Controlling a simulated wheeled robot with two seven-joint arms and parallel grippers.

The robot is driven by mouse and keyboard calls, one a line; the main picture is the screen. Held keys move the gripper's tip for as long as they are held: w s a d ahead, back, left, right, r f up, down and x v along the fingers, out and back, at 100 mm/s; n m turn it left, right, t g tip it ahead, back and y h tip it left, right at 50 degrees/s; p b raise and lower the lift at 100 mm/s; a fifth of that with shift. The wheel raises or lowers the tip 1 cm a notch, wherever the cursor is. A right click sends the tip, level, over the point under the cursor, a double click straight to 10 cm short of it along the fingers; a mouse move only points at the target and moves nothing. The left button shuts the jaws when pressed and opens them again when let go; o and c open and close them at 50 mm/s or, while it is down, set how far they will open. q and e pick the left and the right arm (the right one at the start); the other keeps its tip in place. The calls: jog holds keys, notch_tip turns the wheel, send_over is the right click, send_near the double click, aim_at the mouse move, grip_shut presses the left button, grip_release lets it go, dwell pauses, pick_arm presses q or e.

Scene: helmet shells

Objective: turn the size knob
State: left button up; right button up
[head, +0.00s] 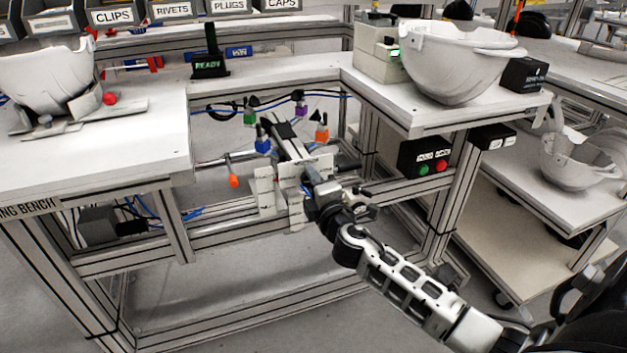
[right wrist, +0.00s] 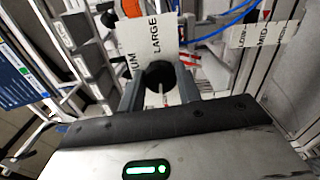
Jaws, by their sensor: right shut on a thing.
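The size knob (right wrist: 158,75) is dark and round with a pale line on its face, seen in the right wrist view. It sits in front of a white label plate (right wrist: 134,40) that reads "LARGE" and, partly covered, "...UM". My right gripper (right wrist: 160,88) is shut on the knob, one finger on each side. In the head view my right gripper (head: 308,186) is at the white panels (head: 266,190) under the bench gap, and it hides the knob there. My left gripper is not in view.
A second plate (right wrist: 264,33) with "LOW" and "MID" stands at the right in the wrist view. Bench frame rails surround the arm. Helmet shells (head: 455,65) rest on the benches. A black box (head: 425,157) with green and red buttons hangs right of the gripper.

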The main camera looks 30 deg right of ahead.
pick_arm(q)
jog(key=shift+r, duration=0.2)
pick_arm(e)
jog(key=shift+n, duration=0.6)
jog(key=o, duration=1)
jog(key=shift+c, duration=0.2)
pick_arm(q)
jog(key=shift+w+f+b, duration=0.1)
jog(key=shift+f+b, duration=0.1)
jog(key=shift+b, duration=0.45)
pick_arm(e)
jog(key=v, duration=1.6)
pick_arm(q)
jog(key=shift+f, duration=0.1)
pick_arm(e)
jog(key=shift+a, duration=0.1)
